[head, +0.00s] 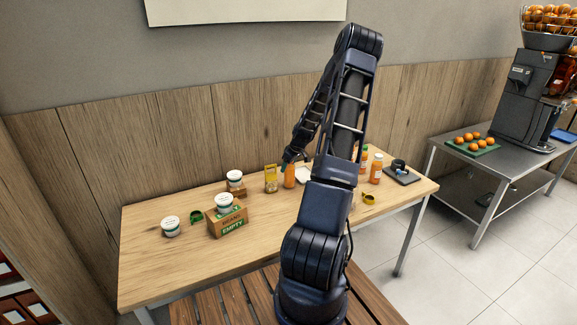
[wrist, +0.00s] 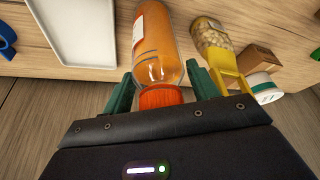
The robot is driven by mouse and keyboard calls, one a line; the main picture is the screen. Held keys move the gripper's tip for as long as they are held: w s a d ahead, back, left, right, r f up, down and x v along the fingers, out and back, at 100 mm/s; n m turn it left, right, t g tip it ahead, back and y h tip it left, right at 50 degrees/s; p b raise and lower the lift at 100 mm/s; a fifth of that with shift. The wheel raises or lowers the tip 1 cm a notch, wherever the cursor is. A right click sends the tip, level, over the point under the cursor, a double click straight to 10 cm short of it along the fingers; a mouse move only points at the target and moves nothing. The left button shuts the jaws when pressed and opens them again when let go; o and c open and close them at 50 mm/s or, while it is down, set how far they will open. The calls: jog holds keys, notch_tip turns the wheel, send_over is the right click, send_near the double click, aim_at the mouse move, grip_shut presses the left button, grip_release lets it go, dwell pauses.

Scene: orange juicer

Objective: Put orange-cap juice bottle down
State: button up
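The orange-cap juice bottle (wrist: 157,55) is in the wrist view, with its orange cap (wrist: 160,97) toward my gripper. The green fingers of my gripper (wrist: 159,78) lie close against both sides of the bottle near its shoulder, and the gripper looks shut on it. In the head view my gripper (head: 291,158) points down over the bottle (head: 289,177), which looks upright at the back of the wooden table (head: 280,235). I cannot tell whether the bottle's base touches the table.
A yellow-capped jar (wrist: 213,42) stands close beside the bottle. A white tray (wrist: 82,30) lies on its other side. Other juice bottles (head: 376,168) stand farther right, partly behind my arm. White-lidded tubs and a box marked "EMPTY" (head: 228,221) are at left. The front left tabletop is clear.

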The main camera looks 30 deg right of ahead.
jog(key=shift+o, duration=0.9)
jog(key=shift+r, duration=0.2)
jog(key=v, duration=1.1)
jog(key=s+a+r+m+g+h, duration=0.1)
jog(key=s+a+r+h, duration=0.1)
jog(key=s+a+r, duration=0.65)
jog(key=s+a+r+m+h, duration=0.1)
jog(key=s+a+r, duration=0.5)
jog(key=a+r, duration=0.45)
jog(key=s+a+r+m, duration=0.1)
jog(key=s+a, duration=0.2)
jog(key=s, duration=0.4)
jog(key=s+a+r+m+t, duration=0.1)
jog(key=s+a+r, duration=0.1)
jog(key=s, duration=0.6)
jog(key=s+a+r+m, duration=0.1)
jog(key=s+a+r, duration=0.1)
jog(key=s, duration=0.5)
jog(key=shift+s+a+r+t+y, duration=0.2)
jog(key=shift+s+a+t+y, duration=0.15)
jog(key=shift+a, duration=0.55)
